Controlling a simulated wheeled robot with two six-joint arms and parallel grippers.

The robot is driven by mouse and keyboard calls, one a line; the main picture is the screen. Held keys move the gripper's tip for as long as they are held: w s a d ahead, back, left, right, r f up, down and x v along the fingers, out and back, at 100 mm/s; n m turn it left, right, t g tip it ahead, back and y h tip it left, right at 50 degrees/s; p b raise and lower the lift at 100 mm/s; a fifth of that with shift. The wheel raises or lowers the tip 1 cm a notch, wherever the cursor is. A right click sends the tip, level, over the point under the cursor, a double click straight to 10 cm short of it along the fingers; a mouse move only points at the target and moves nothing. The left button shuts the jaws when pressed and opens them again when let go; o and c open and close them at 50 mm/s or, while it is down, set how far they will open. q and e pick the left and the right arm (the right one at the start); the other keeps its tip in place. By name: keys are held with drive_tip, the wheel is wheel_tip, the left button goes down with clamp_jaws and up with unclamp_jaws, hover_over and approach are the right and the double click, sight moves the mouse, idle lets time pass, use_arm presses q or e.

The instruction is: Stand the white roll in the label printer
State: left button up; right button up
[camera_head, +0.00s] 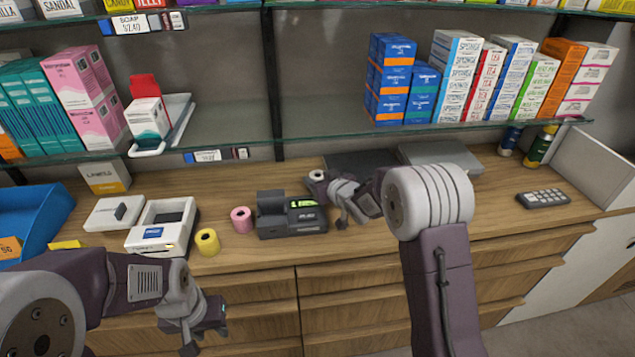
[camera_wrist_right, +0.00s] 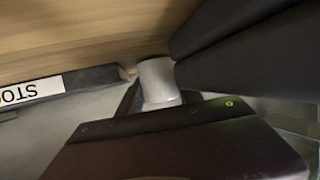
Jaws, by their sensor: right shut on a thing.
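The white roll (camera_head: 317,177) shows at the back of the counter, behind the printer and at the left end of my right gripper (camera_head: 334,202). In the right wrist view the roll (camera_wrist_right: 158,82) sits between the dark fingers, which are shut on it. The black label printer (camera_head: 292,215) with a green display stands on the counter, just left of and in front of the right gripper. Whether the roll touches the counter is hard to tell. My left gripper (camera_head: 204,337) is open and empty, in front of the drawers at the lower left.
A pink roll (camera_head: 241,220) and a yellow roll (camera_head: 207,242) stand left of the printer. An open white box (camera_head: 160,228) and a blue tray (camera_head: 30,220) lie further left. A dark flat thing (camera_head: 360,160) lies behind. A calculator-like keypad (camera_head: 543,198) lies right. Glass shelves (camera_head: 330,121) hang above.

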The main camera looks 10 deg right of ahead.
drive_tip(key=shift+f, duration=0.1)
drive_tip(key=shift+f, duration=0.2)
drive_tip(key=o, duration=1.1)
